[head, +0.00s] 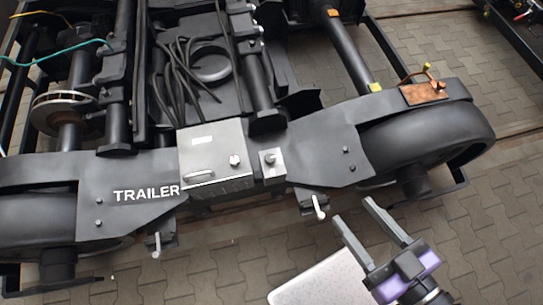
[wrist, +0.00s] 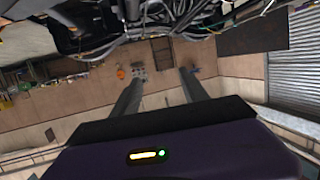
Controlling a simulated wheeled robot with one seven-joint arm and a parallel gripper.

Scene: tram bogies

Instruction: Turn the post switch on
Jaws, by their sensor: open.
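A small grey metal box (head: 272,165) with a short knob or toggle on its top plate sits on the bogie's side frame, in the middle of the head view. It looks like the post switch, but its setting is too small to tell. Beside it on the left is a larger silver box (head: 213,160) with a handle and a round knob. My gripper (head: 355,212) is open and empty, in front of the frame and to the lower right of the small box, apart from it. In the wrist view my gripper (wrist: 161,74) points into open room; no switch can be made out there.
The black bogie frame marked TRAILER (head: 128,205) spans the view. White levers hang below it, one (head: 319,207) left of my fingers. A wheel (head: 425,140) stands to the right. A pale panel (head: 325,280) lies at the bottom. Paved floor (head: 480,230) is clear at lower right.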

